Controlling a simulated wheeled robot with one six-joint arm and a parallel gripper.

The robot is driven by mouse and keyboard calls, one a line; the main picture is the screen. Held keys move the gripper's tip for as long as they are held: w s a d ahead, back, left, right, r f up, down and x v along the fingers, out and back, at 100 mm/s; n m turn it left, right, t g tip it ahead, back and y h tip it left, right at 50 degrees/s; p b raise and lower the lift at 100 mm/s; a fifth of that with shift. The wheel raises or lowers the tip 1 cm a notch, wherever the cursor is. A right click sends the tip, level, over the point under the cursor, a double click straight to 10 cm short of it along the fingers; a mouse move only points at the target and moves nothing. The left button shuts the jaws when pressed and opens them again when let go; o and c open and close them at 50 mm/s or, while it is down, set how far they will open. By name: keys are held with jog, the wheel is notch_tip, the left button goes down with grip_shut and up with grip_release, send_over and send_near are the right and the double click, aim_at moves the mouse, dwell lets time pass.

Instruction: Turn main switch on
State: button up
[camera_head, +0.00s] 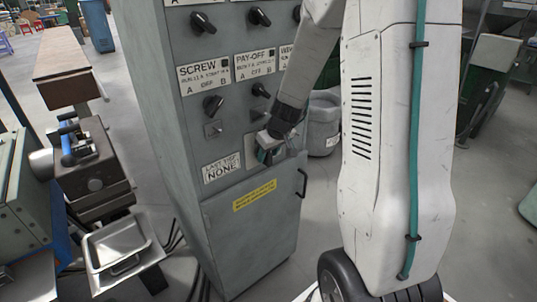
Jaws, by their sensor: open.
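A grey control cabinet (250,240) stands in the middle of the view. Its face carries several black rotary knobs, among them one under the SCREW label (213,105) and one under the PAY-OFF label (261,91). My gripper (268,155) is at the lower part of the panel, right of the label reading NONE (222,168). It is open, close to the panel face; I cannot tell whether it touches anything. No label in view reads main switch; my gripper and arm cover part of the panel there, so I cannot pick that switch out.
A yellow label (254,196) and a black door handle (301,183) sit below my gripper on the cabinet. A grey bin (322,128) stands behind, on the right. Machinery with a metal tray (118,246) is at the left. Dark cables lie by the cabinet's base.

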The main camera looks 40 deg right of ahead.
jog(key=shift+w+f, duration=0.15)
jog(key=shift+f, duration=0.2)
grip_shut()
